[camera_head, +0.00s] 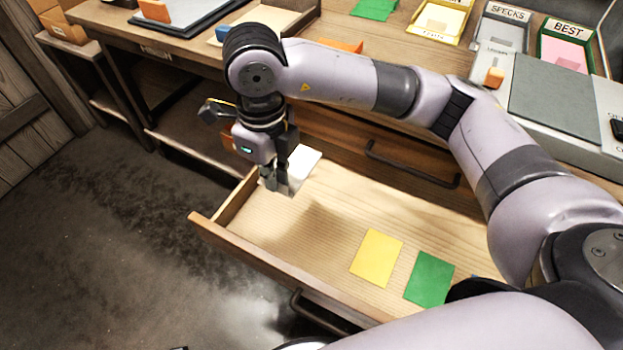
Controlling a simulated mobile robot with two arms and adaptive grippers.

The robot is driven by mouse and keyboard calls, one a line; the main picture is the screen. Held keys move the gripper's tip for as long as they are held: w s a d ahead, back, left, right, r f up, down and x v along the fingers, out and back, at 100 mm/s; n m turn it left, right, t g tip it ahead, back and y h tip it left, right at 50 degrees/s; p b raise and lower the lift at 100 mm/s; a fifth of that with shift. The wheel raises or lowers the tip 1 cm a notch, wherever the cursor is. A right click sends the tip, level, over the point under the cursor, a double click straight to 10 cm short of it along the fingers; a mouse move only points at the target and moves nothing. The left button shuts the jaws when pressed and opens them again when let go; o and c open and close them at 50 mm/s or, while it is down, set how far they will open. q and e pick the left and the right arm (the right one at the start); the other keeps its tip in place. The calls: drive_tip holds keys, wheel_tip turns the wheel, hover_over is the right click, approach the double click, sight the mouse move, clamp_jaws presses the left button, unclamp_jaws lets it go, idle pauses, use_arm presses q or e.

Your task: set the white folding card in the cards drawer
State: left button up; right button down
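The white folding card (304,163) is at the fingers of my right gripper (281,184), over the left end of the open cards drawer (304,214). The gripper points down and looks shut on the card, with its fingers hiding part of it. I cannot tell whether the card's lower edge touches the drawer floor. A yellow card (377,258) and a green card (430,278) lie flat in the drawer, right of the gripper. My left gripper is not in view.
The drawer's front wall (270,262) and left wall rise around its floor, which is bare between the gripper and the yellow card. The desk above holds labelled trays, including a BEST tray (566,52), and a green card (375,9). My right arm spans the drawer's right side.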

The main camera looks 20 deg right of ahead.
wheel_tip(320, 180, down, 15)
drive_tip(key=shift+b, duration=1.05)
wheel_tip(320, 180, down, 4)
drive_tip(key=shift+f+b, duration=0.1)
drive_tip(key=shift+b, duration=0.25)
drive_tip(key=shift+f, duration=0.35)
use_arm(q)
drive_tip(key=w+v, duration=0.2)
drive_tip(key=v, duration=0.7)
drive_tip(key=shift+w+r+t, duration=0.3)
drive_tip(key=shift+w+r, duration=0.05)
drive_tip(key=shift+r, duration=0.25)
use_arm(e)
drive_tip(key=c, duration=1.8)
unclamp_jaws()
drive_tip(key=shift+c, duration=0.2)
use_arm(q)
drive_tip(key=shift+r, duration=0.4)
use_arm(e)
drive_tip(key=shift+o, duration=0.2)
